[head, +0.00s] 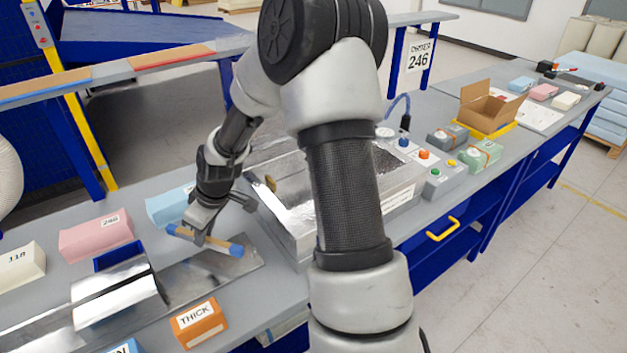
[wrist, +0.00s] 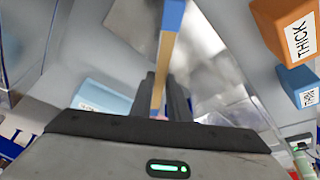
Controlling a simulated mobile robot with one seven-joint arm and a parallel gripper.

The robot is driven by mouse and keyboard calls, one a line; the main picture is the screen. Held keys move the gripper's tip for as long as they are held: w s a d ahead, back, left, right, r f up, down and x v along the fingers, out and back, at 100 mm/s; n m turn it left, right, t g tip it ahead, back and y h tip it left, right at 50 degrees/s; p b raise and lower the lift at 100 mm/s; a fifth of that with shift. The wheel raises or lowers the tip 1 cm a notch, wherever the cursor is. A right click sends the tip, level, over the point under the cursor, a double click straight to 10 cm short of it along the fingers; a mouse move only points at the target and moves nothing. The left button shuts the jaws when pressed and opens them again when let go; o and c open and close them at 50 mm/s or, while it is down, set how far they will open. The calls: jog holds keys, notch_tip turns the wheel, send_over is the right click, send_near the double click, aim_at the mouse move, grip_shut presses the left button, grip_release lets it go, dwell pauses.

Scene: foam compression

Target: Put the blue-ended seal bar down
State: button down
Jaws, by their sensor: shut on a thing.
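The seal bar (head: 217,242) is a tan bar with blue ends, seen in the head view at the left of centre. My gripper (head: 204,236) is shut on it near its middle and left part. In the wrist view the bar (wrist: 166,50) stands out between the dark fingers (wrist: 165,95), with one blue end at the top edge. The bar appears held above the grey bench and a shiny metal plate (head: 200,272); the exact gap is hard to tell.
An orange THICK block (head: 199,322) lies in front, a pink block (head: 97,236) and a light-blue block (head: 168,206) behind. A silver-covered piece (head: 112,297) lies left. A large metal machine (head: 297,235) stands right, with buttons, small blocks and an open carton (head: 489,104) beyond.

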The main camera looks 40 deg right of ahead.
aim_at(214, 233)
jog(key=w+d+r+n+g+y, duration=0.1)
jog(key=w+d+r+n, duration=0.15)
jog(key=w, duration=0.25)
jog(key=w+d+r+n+g, duration=0.1)
jog(key=w+n, duration=0.3)
notch_tip(214, 233, down, 10)
jog(key=shift+d+p, duration=0.15)
jog(key=shift+p, duration=0.15)
jog(key=shift+f, duration=0.1)
jog(key=c, duration=1.7)
grip_release()
